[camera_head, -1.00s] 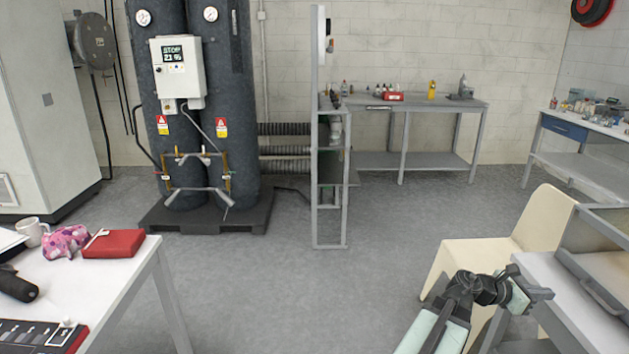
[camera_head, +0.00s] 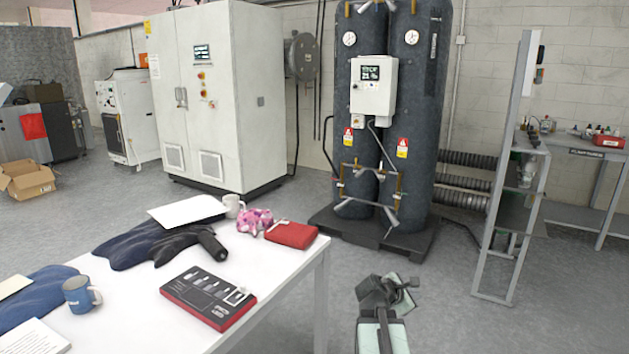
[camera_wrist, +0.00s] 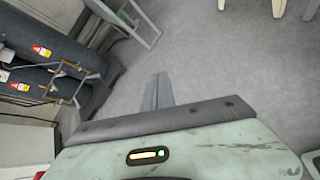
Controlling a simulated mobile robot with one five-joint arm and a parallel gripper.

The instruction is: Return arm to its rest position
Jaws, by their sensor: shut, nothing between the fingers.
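In the wrist view my gripper (camera_wrist: 160,78) has its two grey fingers together, with nothing between them. They point out over bare grey floor and touch nothing. In the head view my arm shows at the bottom, right of the white table, with its dark joints partly overlapping. The fingers are hard to make out there.
The white table (camera_head: 273,300) at left holds a red box (camera_head: 291,234), a pink spotted object (camera_head: 254,221), a dark tool case (camera_head: 208,296) and mugs. Two dark tanks (camera_head: 412,100) stand behind on a pallet, which also shows in the wrist view. A grey shelf frame (camera_head: 514,190) stands right. Floor between is clear.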

